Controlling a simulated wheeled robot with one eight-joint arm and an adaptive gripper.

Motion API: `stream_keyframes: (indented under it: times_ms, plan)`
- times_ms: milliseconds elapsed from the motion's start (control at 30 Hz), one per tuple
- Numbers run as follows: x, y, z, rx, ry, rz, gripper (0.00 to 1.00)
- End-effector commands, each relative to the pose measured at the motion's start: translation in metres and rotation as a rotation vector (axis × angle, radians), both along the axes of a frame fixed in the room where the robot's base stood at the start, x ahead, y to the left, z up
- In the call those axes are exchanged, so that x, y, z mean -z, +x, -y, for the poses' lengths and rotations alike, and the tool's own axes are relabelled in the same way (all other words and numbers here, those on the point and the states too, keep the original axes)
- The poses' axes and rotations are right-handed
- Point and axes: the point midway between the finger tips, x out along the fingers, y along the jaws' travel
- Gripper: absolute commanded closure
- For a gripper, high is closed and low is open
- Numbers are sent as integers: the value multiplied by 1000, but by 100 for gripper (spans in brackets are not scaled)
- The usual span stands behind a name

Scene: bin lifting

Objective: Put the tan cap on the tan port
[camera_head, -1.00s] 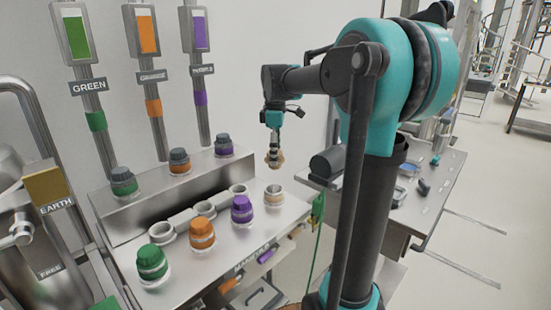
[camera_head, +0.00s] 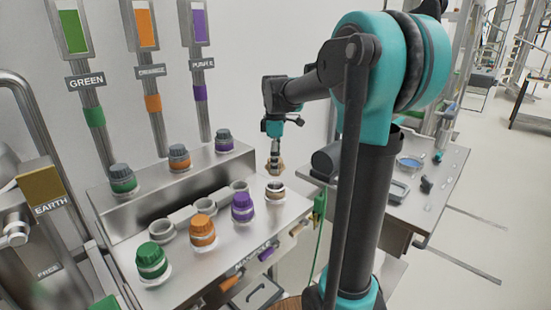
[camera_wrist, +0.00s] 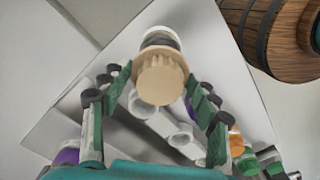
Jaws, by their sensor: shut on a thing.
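My gripper (camera_head: 275,153) points down and is shut on the tan cap (camera_head: 275,168). In the wrist view the cap (camera_wrist: 160,80) sits between the two green fingers of my gripper (camera_wrist: 160,92). The tan port (camera_head: 275,196) is a pale ring with a tan band at the right end of the front row on the steel manifold. The cap is just above the port in the head view, and I cannot tell whether they touch. In the wrist view the port (camera_wrist: 160,36) shows partly behind the cap.
Purple (camera_head: 243,208), orange (camera_head: 202,231) and green (camera_head: 151,260) caps stand on the manifold (camera_head: 205,270) left of the tan port. Open grey ports (camera_head: 204,209) lie behind them. A side table (camera_head: 432,190) stands at right. A wooden barrel (camera_wrist: 275,35) shows in the wrist view.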

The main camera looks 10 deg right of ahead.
Motion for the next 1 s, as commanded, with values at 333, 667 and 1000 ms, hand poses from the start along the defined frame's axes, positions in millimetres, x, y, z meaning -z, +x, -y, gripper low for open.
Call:
stream_keyframes:
  times_ms: [333, 667, 1000]
  plan:
    - [-3, 0, 0, 0, 0, 0, 79]
    - [6, 0, 0, 0, 0, 0, 79]
    - [21, 0, 0, 0, 0, 0, 79]
